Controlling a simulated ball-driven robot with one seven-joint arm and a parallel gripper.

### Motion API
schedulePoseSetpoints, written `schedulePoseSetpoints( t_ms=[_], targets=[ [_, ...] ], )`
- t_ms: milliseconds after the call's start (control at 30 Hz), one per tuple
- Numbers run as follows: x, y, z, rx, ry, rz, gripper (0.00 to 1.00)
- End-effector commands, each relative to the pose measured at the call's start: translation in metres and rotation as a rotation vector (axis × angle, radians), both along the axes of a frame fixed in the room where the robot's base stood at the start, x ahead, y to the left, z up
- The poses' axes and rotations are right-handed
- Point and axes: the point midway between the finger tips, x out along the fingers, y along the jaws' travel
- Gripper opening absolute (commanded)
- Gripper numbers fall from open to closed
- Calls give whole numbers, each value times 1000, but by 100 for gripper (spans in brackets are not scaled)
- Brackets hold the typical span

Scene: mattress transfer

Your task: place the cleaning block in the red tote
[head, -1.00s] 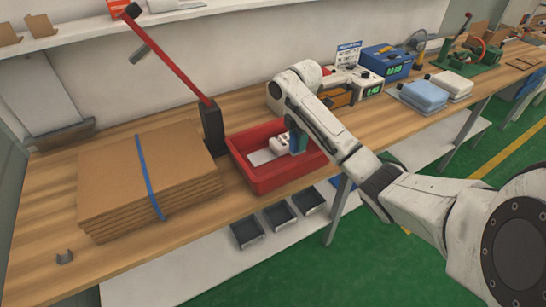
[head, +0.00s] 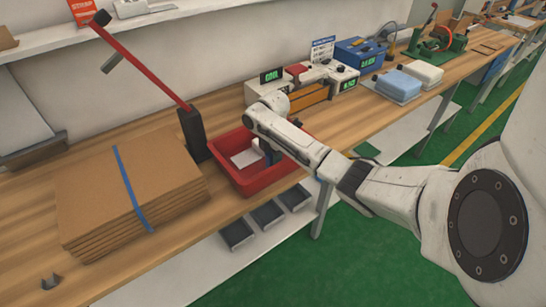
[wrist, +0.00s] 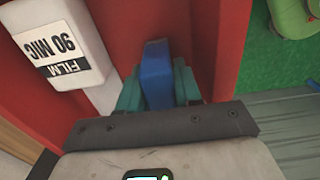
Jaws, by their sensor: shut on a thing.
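The blue cleaning block (wrist: 157,70) is between the two teal fingers of my gripper (wrist: 158,88) in the wrist view. My gripper is shut on it. In the head view my gripper (head: 267,152) reaches down inside the red tote (head: 259,186), near its right part, and my arm partly hides it. The tote's red floor and wall also show around the block in the wrist view. I cannot tell whether the block touches the tote's floor.
A white pack labelled FILM 90 MIC (wrist: 62,45) lies in the tote, left of the block. Strapped cardboard sheets (head: 90,195) and a red-handled lever (head: 150,68) stand left of the tote. A sealing machine (head: 305,88) is behind it. Small dark trays (head: 268,214) sit below.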

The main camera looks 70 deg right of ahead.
Motion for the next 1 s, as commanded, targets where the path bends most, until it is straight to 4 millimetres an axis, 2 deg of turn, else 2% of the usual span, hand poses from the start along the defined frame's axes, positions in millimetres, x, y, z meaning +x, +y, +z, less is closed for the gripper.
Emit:
schedulePoseSetpoints(
  t_ms=[333,367,600,833,1000],
  targets=[
    [0,0,-4,-1,-1,0,2],
    [0,0,-3,-1,-1,0,37],
    [0,0,-3,-1,-1,0,59],
    [0,0,-2,-1,-1,0,59],
    [1,0,10,-2,-3,0,59]
  ],
)
